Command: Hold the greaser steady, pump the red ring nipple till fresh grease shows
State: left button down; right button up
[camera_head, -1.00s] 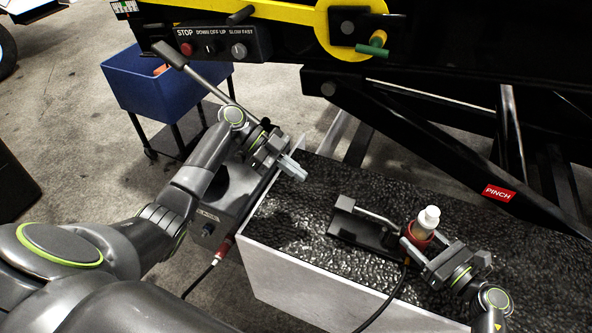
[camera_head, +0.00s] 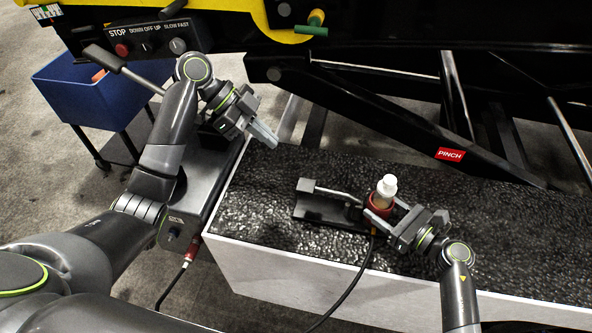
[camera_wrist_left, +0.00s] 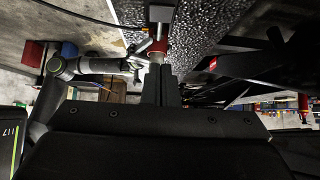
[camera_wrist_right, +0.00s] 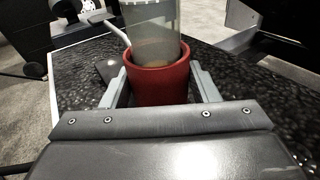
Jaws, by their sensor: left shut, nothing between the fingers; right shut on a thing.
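The greaser stands on the dark bumpy top of a bench, with a pale bottle (camera_head: 386,187) in a red collar (camera_head: 377,206), a dark base plate (camera_head: 318,211) and a metal lever (camera_head: 333,192). It looks upright. My right gripper (camera_head: 380,209) is shut around the red collar; the right wrist view shows the collar (camera_wrist_right: 160,84) between its fingers. My left gripper (camera_head: 264,134) is shut and empty above the bench's back left corner, apart from the greaser. It also shows in the left wrist view (camera_wrist_left: 161,80). I cannot make out a red ring nipple or fresh grease.
A grey box (camera_head: 190,195) with a cable stands left of the bench (camera_head: 300,262). A black hose (camera_head: 352,285) hangs over the bench's front. Behind are a blue bin (camera_head: 95,88), the control panel (camera_head: 150,45) and the loader's black beams with a PINCH label (camera_head: 450,154).

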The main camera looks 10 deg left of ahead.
pick_arm(q)
send_over(310, 185)
jog(key=a, duration=0.3)
notch_tip(310, 185, down, 7)
jog(key=shift+d, duration=0.1)
notch_tip(310, 185, down, 3)
jog(key=shift+r, duration=0.2)
jog(key=shift+f, duration=0.75)
